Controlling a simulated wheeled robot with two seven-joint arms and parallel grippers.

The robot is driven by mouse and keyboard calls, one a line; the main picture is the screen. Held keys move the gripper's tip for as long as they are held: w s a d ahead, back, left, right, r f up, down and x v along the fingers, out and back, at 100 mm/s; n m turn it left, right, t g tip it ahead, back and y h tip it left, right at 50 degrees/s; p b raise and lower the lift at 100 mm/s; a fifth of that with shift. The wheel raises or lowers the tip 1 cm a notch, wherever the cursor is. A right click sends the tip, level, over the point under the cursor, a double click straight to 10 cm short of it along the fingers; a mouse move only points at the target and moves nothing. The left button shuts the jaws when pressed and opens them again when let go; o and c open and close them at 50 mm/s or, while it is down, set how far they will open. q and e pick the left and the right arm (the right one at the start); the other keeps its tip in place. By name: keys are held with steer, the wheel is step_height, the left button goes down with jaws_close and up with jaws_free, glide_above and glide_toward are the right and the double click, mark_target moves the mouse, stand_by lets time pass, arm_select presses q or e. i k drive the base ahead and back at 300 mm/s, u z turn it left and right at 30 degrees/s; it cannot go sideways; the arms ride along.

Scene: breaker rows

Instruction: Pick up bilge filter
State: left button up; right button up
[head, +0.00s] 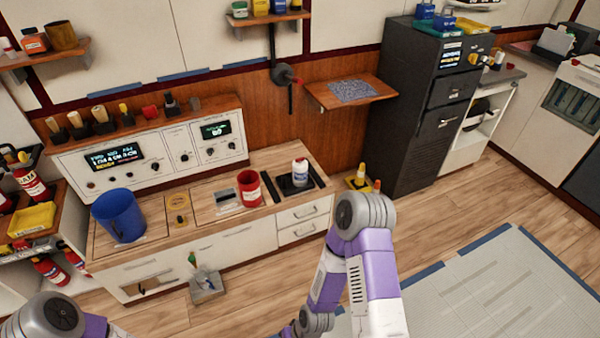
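I cannot tell for sure which thing is the bilge filter; no readable label marks it. On the wooden counter (205,212) stand a large blue bucket-like container (119,217), a red cylinder (250,190) with a pale label and an open top, and a white bottle (300,172) on a dark pad. Parts of both my arms show along the lower edge, but neither gripper is in view. Nothing is seen held.
A control panel (150,158) with displays backs the counter. A small grey box (206,287) stands on the floor before it. A dark cabinet (405,110) stands right of the counter. Fire extinguishers (30,180) are at left. A pale mat (490,290) covers the right floor.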

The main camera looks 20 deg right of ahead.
mark_target(299, 170)
steer(key=k, duration=0.6)
steer(key=z, duration=0.8)
steer(key=i, duration=0.6)
steer(key=z, duration=0.95)
steer(key=i, duration=1.3)
steer(key=u, duration=0.95)
steer(key=i, duration=0.75)
steer(key=u, duration=0.8)
